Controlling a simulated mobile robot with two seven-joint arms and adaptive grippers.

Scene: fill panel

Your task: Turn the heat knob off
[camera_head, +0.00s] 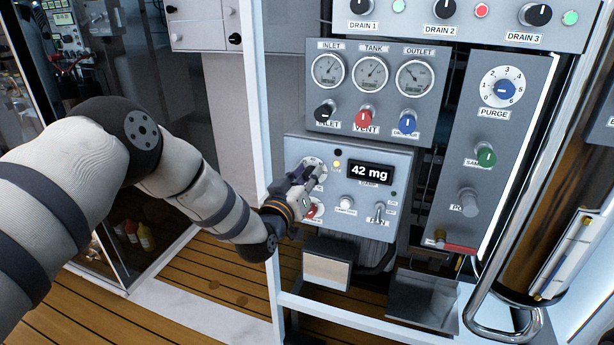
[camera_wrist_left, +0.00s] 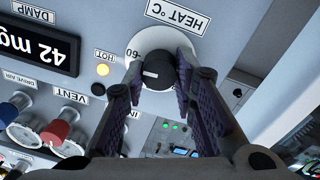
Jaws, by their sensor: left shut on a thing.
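The heat knob (camera_wrist_left: 157,73) is black with a white mark and sits on a white dial labelled "HEAT °C". The wrist view is upside down. The white mark points towards the left in that view, near the printed "60". My left gripper (camera_head: 314,172) reaches the panel's upper left, in front of the dial (camera_head: 311,162). In the wrist view, the two fingers of the gripper (camera_wrist_left: 162,78) stand on either side of the knob and close on it. The fingers hide part of the dial's scale. My right gripper is not in view.
The amber HOT light (camera_wrist_left: 103,70) beside the dial is lit. The display (camera_head: 370,173) reads "42 mg". A red button (camera_head: 315,210), a white knob (camera_head: 346,202) and a toggle switch (camera_head: 378,212) sit lower on this panel. Gauges and valve knobs are above. A white frame post (camera_head: 262,110) stands left of the panel.

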